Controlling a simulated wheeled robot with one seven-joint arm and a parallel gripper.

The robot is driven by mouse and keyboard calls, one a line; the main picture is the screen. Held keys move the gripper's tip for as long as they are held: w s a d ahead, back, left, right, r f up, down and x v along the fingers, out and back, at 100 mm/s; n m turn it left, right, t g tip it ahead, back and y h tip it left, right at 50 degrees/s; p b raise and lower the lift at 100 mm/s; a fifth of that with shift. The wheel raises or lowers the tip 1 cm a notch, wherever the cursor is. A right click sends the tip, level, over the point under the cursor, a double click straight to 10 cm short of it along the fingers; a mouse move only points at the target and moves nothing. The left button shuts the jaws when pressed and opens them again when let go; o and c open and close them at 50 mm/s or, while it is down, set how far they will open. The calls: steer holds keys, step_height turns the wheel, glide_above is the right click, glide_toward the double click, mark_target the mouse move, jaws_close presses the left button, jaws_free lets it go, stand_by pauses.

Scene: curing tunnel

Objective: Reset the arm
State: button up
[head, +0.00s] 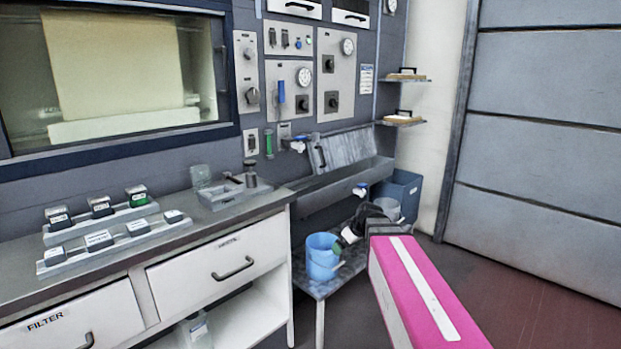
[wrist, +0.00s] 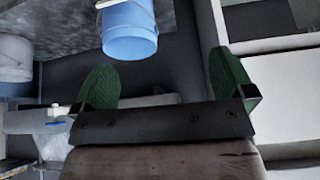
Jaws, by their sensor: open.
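My gripper (wrist: 165,82) is open, with its two green-padded fingers spread wide and nothing between them in the wrist view. In the head view my gripper (head: 345,243) shows only in part, at the end of my pink arm, beside the blue bucket (head: 321,257). The arm hides part of the area behind it. The blue bucket also shows in the wrist view (wrist: 130,32), beyond the gap between the fingers and apart from them.
A low grey table (head: 313,288) bears the blue bucket. A grey bucket (head: 387,208) and a dark blue bin (head: 404,190) stand behind my arm. A sink trough (head: 333,192) and a counter with white drawers (head: 218,268) lie left. Open floor (head: 530,300) lies right.

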steer(key=s+d+f+m+g+h, duration=0.2)
steer(key=s+d+f+m, duration=0.1)
steer(key=s+f, duration=0.4)
steer(key=s+d+f+m+g+h, duration=0.2)
steer(key=s+d+f+m, duration=0.1)
steer(key=s+f+m, duration=0.2)
steer(key=s+f, duration=0.2)
steer(key=s, duration=0.1)
steer(key=shift+m, duration=0.3)
stand_by(1.2)
